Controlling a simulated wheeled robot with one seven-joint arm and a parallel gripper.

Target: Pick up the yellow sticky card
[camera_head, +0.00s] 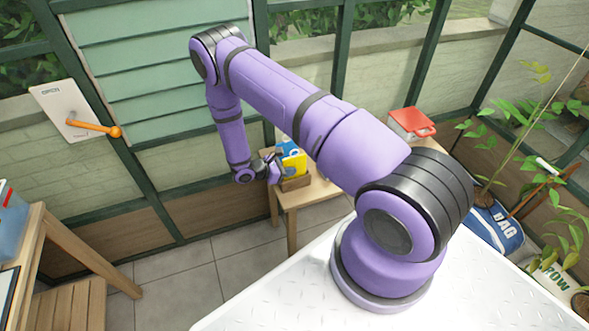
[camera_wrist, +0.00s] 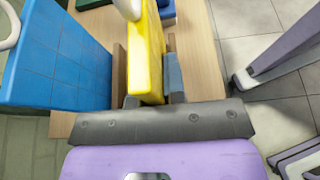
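The yellow sticky card (camera_head: 294,164) stands upright in a small wooden holder (camera_head: 295,183) on a wooden side table, close to a blue card (camera_head: 289,145). In the wrist view the yellow card (camera_wrist: 148,45) runs away from my gripper, with its near end between the two fingers. My gripper (camera_head: 274,169) is beside the holder, and its fingers (camera_wrist: 154,98) are close together on both sides of the card, seemingly against it. A white ring or tab (camera_wrist: 128,8) covers part of the card's far top. The contact faces are hidden.
A large blue gridded card (camera_wrist: 55,60) stands left of the yellow card. A red-lidded box (camera_head: 411,124) is farther right on the side table (camera_head: 315,195). Plants and a blue bag (camera_head: 497,228) stand at right; tiled floor is open at left.

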